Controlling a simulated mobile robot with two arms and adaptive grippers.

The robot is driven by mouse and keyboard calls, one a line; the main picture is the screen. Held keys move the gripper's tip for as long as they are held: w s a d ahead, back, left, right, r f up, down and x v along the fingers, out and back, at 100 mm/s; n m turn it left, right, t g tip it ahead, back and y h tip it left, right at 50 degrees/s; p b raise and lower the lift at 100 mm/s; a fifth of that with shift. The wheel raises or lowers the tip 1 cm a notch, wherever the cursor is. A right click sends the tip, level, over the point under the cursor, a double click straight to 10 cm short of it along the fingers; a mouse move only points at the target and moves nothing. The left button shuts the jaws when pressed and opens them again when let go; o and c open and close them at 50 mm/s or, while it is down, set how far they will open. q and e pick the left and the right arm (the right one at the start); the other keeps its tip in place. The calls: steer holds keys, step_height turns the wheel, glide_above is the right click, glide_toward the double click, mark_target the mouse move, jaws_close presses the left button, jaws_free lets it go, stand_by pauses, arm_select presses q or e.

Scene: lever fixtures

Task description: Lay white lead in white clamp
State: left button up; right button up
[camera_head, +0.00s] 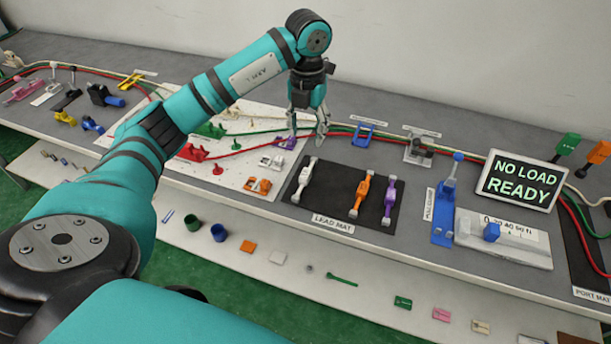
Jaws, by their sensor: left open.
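The white lead (304,181) lies at the left end of the dark lead mat (335,190). An orange lead (361,196) and a purple lead (389,203) lie farther right on the mat. The white clamp (271,162) sits near the right edge of the white board, between an orange clamp (258,186) and a purple clamp (288,143). My left gripper (307,138) points down with its fingers apart and nothing visible between them. It appears beyond the white lead and beside the purple clamp; its exact height is unclear. My right gripper is out of view.
Red and green cables run along the bench behind the mat. A blue pull clamp (443,216) and a "NO LOAD READY" sign (522,181) stand to the right. Several small parts lie on the lower front shelf (300,258). My left arm crosses over the white board (235,178).

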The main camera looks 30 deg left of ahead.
arm_select(q)
steer(key=p, duration=0.1)
glide_above(306, 171)
step_height(306, 171, down, 8)
steer(key=shift+w+f, duration=0.15)
steer(key=shift+f, duration=0.1)
steer(key=f, duration=0.1)
steer(key=f+p, duration=0.1)
steer(key=f, duration=0.2)
steer(key=shift+s+d+f, duration=0.1)
steer(key=shift+s+f, duration=0.15)
steer(key=shift+f, duration=0.45)
jaws_close()
